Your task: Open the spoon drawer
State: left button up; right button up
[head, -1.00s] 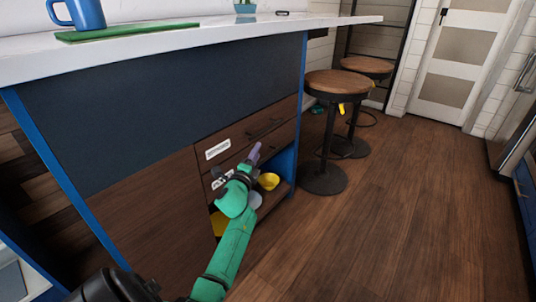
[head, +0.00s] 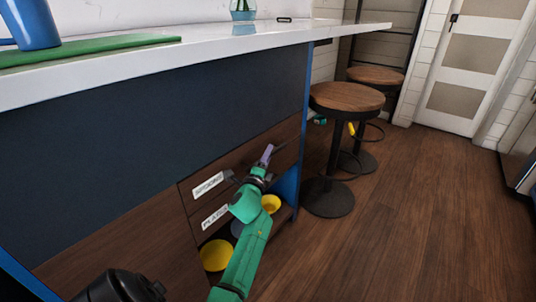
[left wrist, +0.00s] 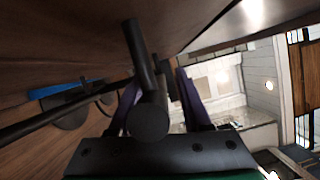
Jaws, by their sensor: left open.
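The spoon drawer is the upper wooden drawer front (head: 225,178) in the island, with a white label (head: 208,185) that seems to read "SPOONS". It looks closed. Its dark bar handle (head: 287,146) is partly hidden by my left gripper (head: 266,156), which is at the handle. In the left wrist view a dark bar (left wrist: 136,50) runs between the two purple fingers of my open left gripper (left wrist: 158,105). I cannot tell whether the fingers touch it. My right gripper is out of view.
A second drawer with a label (head: 214,217) sits below. Under it an open shelf holds yellow bowls (head: 215,255) (head: 271,203). The white countertop (head: 225,50) overhangs above. Stools (head: 347,97) stand to the right; the wooden floor (head: 400,220) in front is clear.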

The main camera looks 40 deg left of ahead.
pick_arm(q)
grip_shut()
dwell(1.3)
